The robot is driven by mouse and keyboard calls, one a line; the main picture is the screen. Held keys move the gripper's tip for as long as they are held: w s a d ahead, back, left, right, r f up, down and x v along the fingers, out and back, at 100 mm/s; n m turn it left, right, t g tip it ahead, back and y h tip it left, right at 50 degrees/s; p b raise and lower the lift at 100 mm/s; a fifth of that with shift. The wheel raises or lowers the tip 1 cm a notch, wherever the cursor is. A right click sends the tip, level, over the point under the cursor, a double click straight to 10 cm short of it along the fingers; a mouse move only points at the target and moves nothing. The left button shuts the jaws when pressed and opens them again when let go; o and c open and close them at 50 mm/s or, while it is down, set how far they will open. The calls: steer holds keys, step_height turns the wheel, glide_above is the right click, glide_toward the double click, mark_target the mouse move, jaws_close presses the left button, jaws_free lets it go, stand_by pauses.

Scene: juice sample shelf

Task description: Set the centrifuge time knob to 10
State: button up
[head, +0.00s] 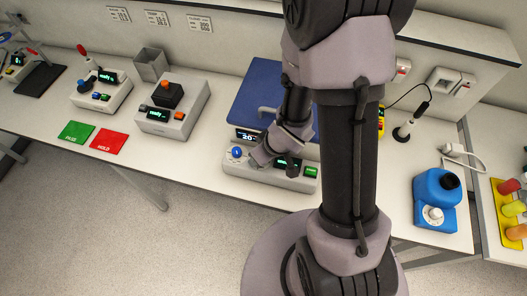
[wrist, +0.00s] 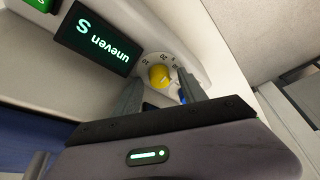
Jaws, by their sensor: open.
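A low pale console (head: 250,175) stands at the bench's front edge, with a blue knob (head: 236,152) at its left, a dark display (head: 288,163) and a green button (head: 311,172). In the wrist view a yellow knob (wrist: 159,75) sits on a numbered dial; the display (wrist: 95,38) appears upside down and reads "uneven" with one more character. My gripper (wrist: 160,86) is open, one finger on each side of the yellow knob. Contact is unclear. In the head view my gripper (head: 262,158) covers the yellow knob. The knob's setting is not clearly readable.
A blue-topped unit (head: 250,98) stands behind the console. To the left are a grey device (head: 172,112), a red card (head: 108,140) and a green card (head: 76,132). A blue device (head: 434,205) stands to the right. My arm hides part of the bench.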

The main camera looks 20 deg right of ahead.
steer(key=p+v, duration=0.4)
steer(key=shift+a+r, duration=0.1)
steer(key=shift+r, duration=0.15)
steer(key=r+p, duration=0.1)
steer(key=p, duration=0.3)
steer(key=shift+s+r, duration=0.15)
steer(key=shift+r, duration=0.05)
steer(key=p+v, duration=1.1)
steer(key=p, duration=0.8)
steer(key=shift+s+d, duration=0.25)
steer(key=shift+d, duration=0.05)
steer(key=shift+c, duration=0.4)
